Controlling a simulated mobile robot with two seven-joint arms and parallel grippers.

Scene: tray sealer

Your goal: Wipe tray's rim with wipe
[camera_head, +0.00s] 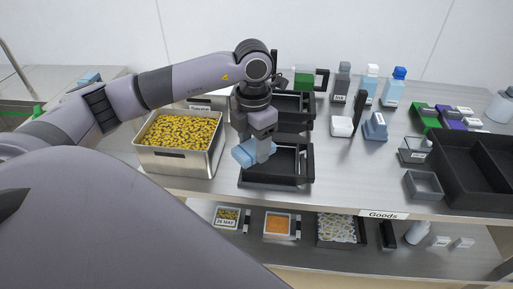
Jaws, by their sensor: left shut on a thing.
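My left gripper (262,150) is over the left part of a black tray holder (283,180) near the front of the steel counter. It is shut on a light blue wipe (244,154), which hangs beside the fingers at the holder's left side. A dark tray (288,158) appears to sit in the holder, but the gripper and wipe hide its left part. I cannot tell whether the wipe touches the rim. My right gripper is not in view.
A steel bin of yellow pieces (150,163) stands close on the left. Another black frame (292,124) is behind. Bottles (394,92), a blue block (375,130) and a large black crate (462,190) stand to the right. A lower shelf (400,262) holds filled trays.

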